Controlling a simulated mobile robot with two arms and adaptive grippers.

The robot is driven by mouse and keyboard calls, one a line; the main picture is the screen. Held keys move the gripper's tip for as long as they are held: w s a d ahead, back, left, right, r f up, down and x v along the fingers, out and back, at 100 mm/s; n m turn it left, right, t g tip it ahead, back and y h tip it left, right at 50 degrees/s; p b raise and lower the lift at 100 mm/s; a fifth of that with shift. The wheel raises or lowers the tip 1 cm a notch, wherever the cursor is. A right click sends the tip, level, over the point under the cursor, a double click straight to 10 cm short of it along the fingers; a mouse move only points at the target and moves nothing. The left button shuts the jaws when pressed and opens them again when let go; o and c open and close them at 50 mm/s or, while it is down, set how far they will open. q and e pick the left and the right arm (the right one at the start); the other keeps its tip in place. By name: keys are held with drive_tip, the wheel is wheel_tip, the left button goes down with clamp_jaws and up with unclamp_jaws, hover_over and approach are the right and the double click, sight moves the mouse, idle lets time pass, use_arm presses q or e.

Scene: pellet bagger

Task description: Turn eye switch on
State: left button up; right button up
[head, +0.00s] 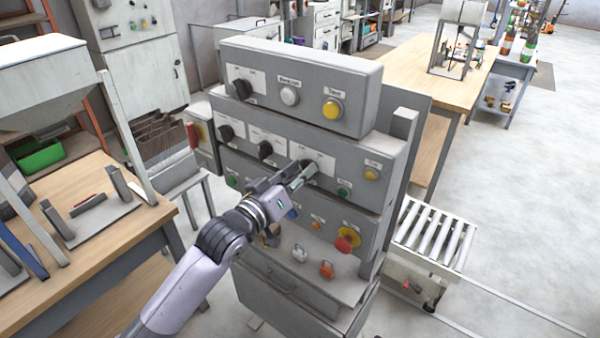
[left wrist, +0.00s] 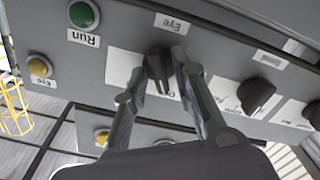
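The eye switch (left wrist: 158,72) is a black rotary knob on a white plate under an upside-down "Eye" label in the left wrist view. In the head view it is the rightmost knob of the middle panel row, mostly hidden by my left gripper (head: 308,172). In the left wrist view the two fingers of my left gripper (left wrist: 159,68) are drawn in on either side of the knob and appear to hold it. I cannot tell the switch position. My right gripper is out of view.
The grey control panel (head: 300,85) carries several other knobs. A green Run button (left wrist: 84,14) and a yellow lamp (left wrist: 40,66) sit near the eye switch. A red emergency button (head: 345,243) is lower down. A roller conveyor (head: 435,232) stands right of the panel.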

use_arm(q)
clamp_jaws()
drive_tip(key=shift+m, duration=0.3)
drive_tip(key=shift+s+d+r+m+p, duration=0.1)
drive_tip(key=shift+m+p, duration=1.15)
drive_tip(key=shift+m, duration=4.35)
drive_tip(key=shift+o, duration=1.1)
unclamp_jaws()
